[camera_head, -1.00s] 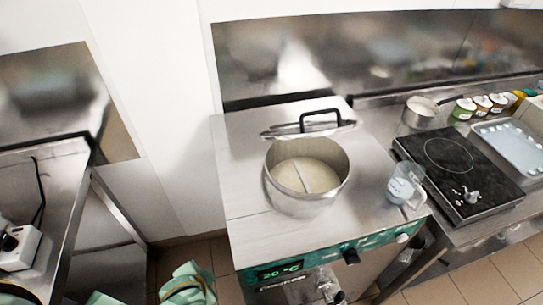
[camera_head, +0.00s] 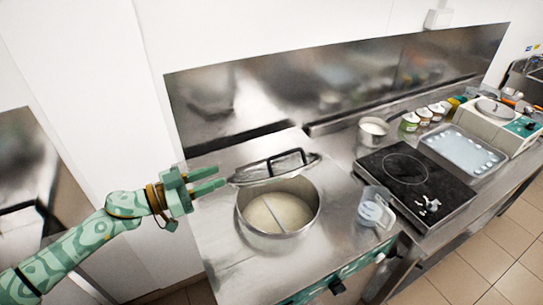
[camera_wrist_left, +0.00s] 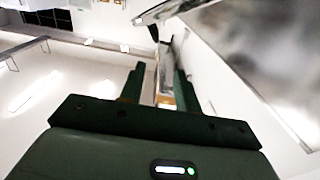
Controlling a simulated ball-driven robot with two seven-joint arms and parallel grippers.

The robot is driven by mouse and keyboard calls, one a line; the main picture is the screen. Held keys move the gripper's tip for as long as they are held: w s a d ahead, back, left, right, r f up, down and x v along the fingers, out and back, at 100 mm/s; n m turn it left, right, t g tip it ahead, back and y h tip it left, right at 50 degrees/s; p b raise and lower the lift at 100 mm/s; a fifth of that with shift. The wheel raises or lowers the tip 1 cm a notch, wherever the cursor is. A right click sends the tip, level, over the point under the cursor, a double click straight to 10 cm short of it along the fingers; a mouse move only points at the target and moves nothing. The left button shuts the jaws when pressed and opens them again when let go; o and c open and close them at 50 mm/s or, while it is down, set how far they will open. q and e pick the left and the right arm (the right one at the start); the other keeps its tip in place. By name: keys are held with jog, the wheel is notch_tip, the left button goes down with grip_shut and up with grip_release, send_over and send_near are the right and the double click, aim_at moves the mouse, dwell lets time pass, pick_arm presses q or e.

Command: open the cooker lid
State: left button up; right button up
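The cooker pot (camera_head: 308,212) is a round steel vessel set in the top of the steel machine, with pale cream liquid and a stirring bar inside. Its lid (camera_head: 250,176), with a black handle (camera_head: 286,160), stands raised at the pot's back edge, so the mouth is uncovered. My right gripper is not in view.
A clear measuring jug (camera_head: 372,210) stands right of the pot on the machine top. A black hob (camera_head: 415,185), a small saucepan (camera_head: 373,132), several jars and a blue tray (camera_head: 462,152) are farther right. A steel backsplash (camera_head: 300,95) rises behind.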

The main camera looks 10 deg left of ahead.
aim_at(272, 158)
pick_arm(q)
jog(key=x, duration=1.6)
jog(key=shift+s+d+r+p, duration=0.15)
jog(key=shift+s+d+p, duration=0.1)
jog(key=shift+d+p, duration=0.1)
jog(key=shift+c, duration=0.3)
jog(key=shift+r, duration=0.1)
grip_shut()
